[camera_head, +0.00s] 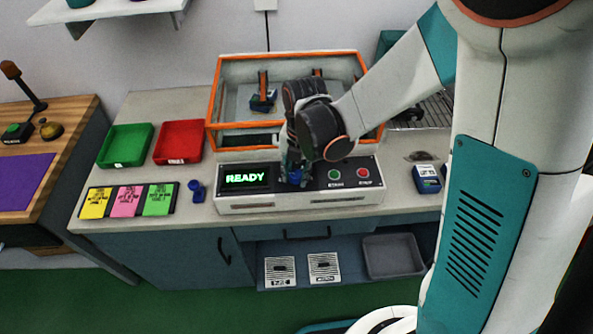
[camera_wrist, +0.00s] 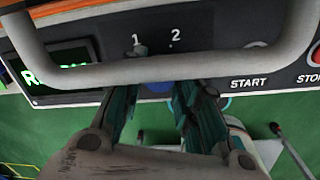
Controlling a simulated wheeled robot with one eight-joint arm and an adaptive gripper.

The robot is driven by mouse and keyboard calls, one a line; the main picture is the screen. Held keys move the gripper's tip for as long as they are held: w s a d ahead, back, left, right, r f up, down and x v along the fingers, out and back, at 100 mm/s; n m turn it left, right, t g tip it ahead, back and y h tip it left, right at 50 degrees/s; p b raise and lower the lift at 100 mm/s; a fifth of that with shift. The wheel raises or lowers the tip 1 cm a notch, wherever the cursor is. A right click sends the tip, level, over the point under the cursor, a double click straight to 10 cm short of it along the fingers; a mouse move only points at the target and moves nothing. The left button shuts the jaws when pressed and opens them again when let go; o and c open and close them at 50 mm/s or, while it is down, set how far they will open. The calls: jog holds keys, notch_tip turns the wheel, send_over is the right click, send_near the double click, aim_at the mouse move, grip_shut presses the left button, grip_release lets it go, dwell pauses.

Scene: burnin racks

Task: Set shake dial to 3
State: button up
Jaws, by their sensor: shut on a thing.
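The shake dial is a blue knob (camera_head: 295,177) on the sloped front panel of the orange-framed machine, between the display and the START button. In the wrist view only a little of the blue knob (camera_wrist: 160,87) shows below a pale bar. The printed numbers 1 and 2 (camera_wrist: 156,38) show above the bar. A 3 is not visible, and I cannot tell the dial's setting. My gripper (camera_head: 292,172) is at the panel, with its fingers (camera_wrist: 155,95) on either side of the knob and shut on it. The display (camera_head: 245,179) reads READY in green.
A green START button (camera_head: 334,174) and red STOP button (camera_head: 363,173) sit right of the dial. Green (camera_head: 126,146) and red (camera_head: 178,142) trays and several coloured cards lie left. A small blue object (camera_head: 197,190) stands left of the panel. The machine's orange-edged frame (camera_head: 212,100) rises behind.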

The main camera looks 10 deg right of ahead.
jog(key=shift+m+b, duration=0.3)
jog(key=shift+m, duration=1.8)
jog(key=o, duration=1.1)
